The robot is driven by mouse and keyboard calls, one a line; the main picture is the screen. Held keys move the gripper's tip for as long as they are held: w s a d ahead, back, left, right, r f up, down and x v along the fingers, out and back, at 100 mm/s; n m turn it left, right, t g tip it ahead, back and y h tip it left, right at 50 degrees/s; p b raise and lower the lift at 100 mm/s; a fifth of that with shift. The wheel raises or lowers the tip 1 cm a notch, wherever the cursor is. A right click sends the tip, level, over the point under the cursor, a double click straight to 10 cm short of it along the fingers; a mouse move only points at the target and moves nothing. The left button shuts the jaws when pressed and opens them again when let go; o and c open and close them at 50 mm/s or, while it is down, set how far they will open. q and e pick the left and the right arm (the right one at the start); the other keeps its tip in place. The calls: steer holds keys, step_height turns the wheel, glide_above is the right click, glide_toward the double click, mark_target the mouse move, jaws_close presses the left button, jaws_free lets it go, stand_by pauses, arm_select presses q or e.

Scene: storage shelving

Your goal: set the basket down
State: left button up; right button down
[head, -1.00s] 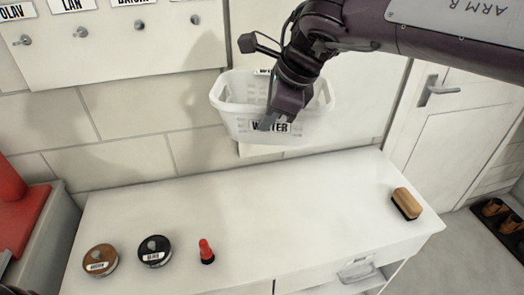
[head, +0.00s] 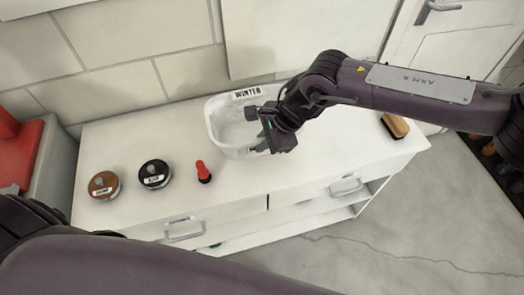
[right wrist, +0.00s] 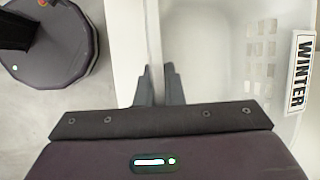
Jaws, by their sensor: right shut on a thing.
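The white basket (head: 216,132) with a "WINTER" label is at the back middle of the white cabinet top (head: 330,150). It looks upright and at or very near the surface; I cannot tell whether its whole base rests there. My right gripper (head: 264,132) is at its right side, shut on the basket wall. In the right wrist view, the fingers (right wrist: 158,88) pinch the wall of the basket (right wrist: 200,60), and the inside that shows looks empty. My left gripper is not in view; a dark arm link of mine crosses the bottom of the head view.
A brown tin (head: 104,186), a black tin (head: 154,174) and a red-topped item (head: 203,172) stand left of the basket. A brush (head: 395,126) lies at the cabinet's right end, near my right arm. The front middle of the top is clear.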

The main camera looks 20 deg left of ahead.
step_height(320, 180, down, 7)
steer(key=shift+f+p, duration=0.1)
steer(key=shift+p, duration=0.65)
steer(key=c, duration=1.5)
jaws_free()
steer(key=shift+c, duration=0.2)
